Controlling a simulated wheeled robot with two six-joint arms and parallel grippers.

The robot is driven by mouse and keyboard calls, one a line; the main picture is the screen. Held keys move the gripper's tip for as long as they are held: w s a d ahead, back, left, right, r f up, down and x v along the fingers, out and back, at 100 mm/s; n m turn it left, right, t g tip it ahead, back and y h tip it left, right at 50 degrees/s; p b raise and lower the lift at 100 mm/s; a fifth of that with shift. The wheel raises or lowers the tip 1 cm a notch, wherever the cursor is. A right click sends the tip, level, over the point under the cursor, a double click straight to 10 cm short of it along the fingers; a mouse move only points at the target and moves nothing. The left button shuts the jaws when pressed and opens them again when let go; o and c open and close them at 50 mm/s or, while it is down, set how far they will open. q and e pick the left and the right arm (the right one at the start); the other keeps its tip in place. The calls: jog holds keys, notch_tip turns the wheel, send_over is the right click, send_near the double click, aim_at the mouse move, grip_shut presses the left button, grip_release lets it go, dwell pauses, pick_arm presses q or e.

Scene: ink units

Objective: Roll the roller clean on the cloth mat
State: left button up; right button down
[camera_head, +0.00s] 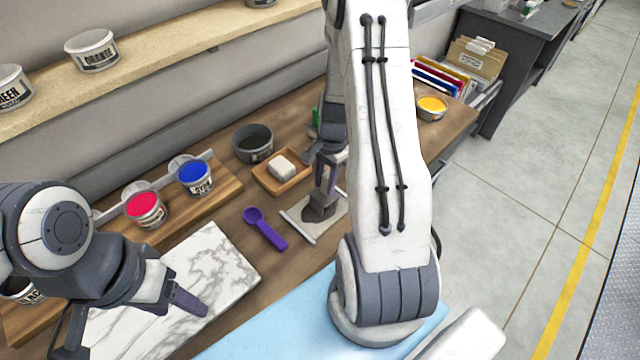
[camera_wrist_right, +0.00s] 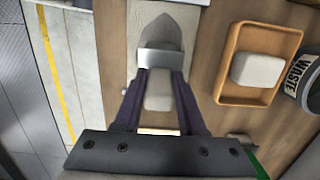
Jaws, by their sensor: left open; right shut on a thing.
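My right gripper (camera_head: 328,178) is shut, pointing down over a small pale mat (camera_head: 298,228) on the wooden table. In the right wrist view, the fingers (camera_wrist_right: 159,100) close on a pale piece that I take for the roller (camera_wrist_right: 160,62), with a light grey band across it at the fingertips. A grey pointed shape (camera_wrist_right: 160,32) lies beyond the band over the pale mat. Whether it belongs to the held thing or is a shadow is unclear. Contact with the mat is also unclear. My left gripper (camera_head: 130,318) is open and empty over the marble slab (camera_head: 215,258).
A wooden tray with a white block (camera_head: 283,166) and a dark waste can (camera_head: 253,143) stand behind the mat. A purple scoop (camera_head: 265,228) lies left of it. Red (camera_head: 145,208) and blue (camera_head: 195,177) ink cans stand further left. A light blue sheet (camera_head: 285,325) covers the front.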

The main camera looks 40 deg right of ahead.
jog(key=shift+d, duration=0.35)
jog(key=shift+s+a, duration=0.15)
jog(key=shift+a, duration=0.8)
jog(key=shift+s+a, duration=0.1)
jog(key=shift+a, duration=0.85)
jog(key=shift+d+p, duration=0.2)
jog(key=shift+p, duration=0.4)
jog(key=shift+w+d+p, duration=0.15)
jog(key=shift+d+p, duration=0.1)
jog(key=shift+d, duration=0.6)
jog(key=shift+w+d+p, duration=0.15)
jog(key=shift+d+p, duration=0.05)
jog(key=shift+d, duration=0.6)
notch_tip(320, 180, up, 6)
jog(key=p, duration=0.5)
jog(key=shift+r+p, duration=0.15)
jog(key=shift+p, duration=0.2)
